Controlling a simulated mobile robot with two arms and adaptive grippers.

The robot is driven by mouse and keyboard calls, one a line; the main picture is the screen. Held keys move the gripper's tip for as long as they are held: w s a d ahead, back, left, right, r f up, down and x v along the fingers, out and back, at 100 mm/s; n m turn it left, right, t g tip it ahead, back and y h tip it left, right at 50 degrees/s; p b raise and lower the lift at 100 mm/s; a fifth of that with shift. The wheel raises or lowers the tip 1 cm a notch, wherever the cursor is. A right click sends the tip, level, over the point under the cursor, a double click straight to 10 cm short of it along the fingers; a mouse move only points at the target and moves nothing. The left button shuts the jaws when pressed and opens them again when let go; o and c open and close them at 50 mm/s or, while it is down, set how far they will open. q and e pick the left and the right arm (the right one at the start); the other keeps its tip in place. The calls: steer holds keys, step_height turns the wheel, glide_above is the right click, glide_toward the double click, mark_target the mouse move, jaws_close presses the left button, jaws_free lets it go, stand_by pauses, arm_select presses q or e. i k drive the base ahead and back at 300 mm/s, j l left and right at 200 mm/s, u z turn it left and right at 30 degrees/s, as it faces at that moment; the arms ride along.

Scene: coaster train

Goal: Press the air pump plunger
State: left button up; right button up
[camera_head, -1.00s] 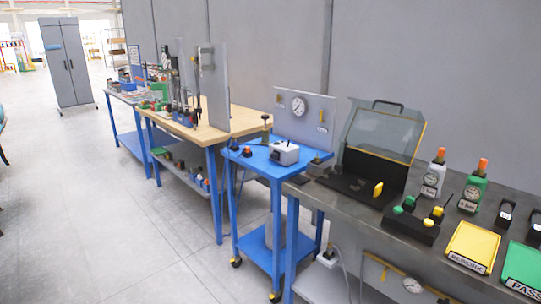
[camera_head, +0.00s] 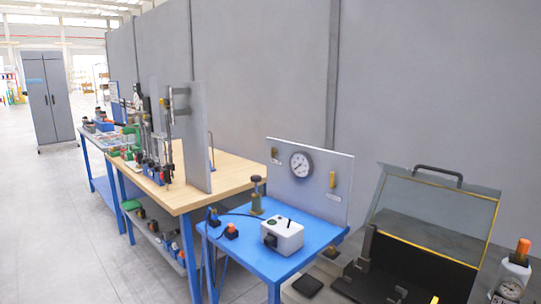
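The air pump (camera_head: 256,197) stands upright at the back left of the blue cart top (camera_head: 313,235). It has a brass-coloured body and a dark plunger knob that looks raised. A grey panel (camera_head: 310,178) with a round white gauge and a yellow lever stands behind it. A white box (camera_head: 282,235) with a dark connector sits in front of the pump, and a dark hose runs near them. Neither of my grippers is in view.
A wooden-topped bench (camera_head: 225,174) with upright fixtures stands left of the cart. Grey floor (camera_head: 75,240) is clear at the left.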

mark_target(256, 178)
steer(key=i+j, duration=0.25)
steer(key=j, duration=0.15)
steer(key=i+j, duration=0.25)
steer(key=j, duration=0.15)
steer(key=i+j, duration=0.25)
steer(key=j, duration=0.15)
steer(key=i+j+z, duration=0.15)
steer(key=j, duration=0.15)
steer(key=z, duration=1.2)
